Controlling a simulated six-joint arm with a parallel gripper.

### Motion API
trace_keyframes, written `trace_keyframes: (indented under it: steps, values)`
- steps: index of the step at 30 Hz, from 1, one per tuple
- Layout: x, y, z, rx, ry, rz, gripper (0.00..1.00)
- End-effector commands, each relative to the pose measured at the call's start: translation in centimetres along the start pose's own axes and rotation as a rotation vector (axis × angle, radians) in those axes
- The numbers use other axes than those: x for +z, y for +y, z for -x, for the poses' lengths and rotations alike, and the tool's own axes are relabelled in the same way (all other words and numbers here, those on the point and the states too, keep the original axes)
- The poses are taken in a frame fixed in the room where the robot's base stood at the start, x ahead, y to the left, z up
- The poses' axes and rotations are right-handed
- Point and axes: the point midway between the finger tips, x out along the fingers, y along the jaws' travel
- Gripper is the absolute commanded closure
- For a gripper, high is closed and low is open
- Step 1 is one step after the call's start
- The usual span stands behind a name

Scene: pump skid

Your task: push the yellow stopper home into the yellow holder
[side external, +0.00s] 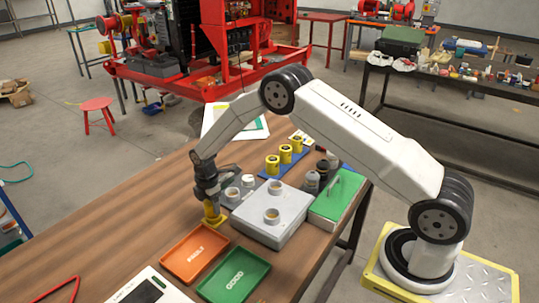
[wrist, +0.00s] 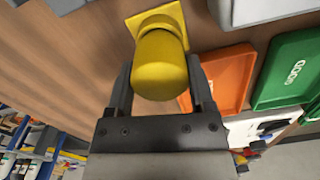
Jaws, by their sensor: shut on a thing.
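The yellow stopper (wrist: 160,68) is a rounded yellow cylinder between my two fingers in the wrist view. The yellow holder (wrist: 135,22) has a square yellow base plate, just beyond the stopper. The stopper is lined up with the holder and meets it in this view; how deep it sits is hidden. In the side view the yellow holder (side external: 213,221) stands on the wooden table, directly under my gripper (side external: 211,203), which points down. My gripper is shut on the stopper, and its fingers cover most of the stopper there.
An orange tray (side external: 194,254) and a green tray (side external: 234,276) lie close in front of the holder. A grey box (side external: 262,228) with round fittings stands to the right. Yellow cups (side external: 285,155) stand on a blue strip behind. The table to the left is clear.

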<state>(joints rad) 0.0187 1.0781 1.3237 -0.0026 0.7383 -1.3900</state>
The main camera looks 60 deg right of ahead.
Motion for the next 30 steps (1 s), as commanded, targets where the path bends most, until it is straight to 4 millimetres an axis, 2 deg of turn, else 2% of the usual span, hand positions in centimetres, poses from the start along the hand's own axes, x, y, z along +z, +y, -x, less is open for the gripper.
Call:
trace_keyframes:
  steps: [30]
  values:
    - [0.0,0.0,-1.2,0.000,0.000,0.000,1.00]
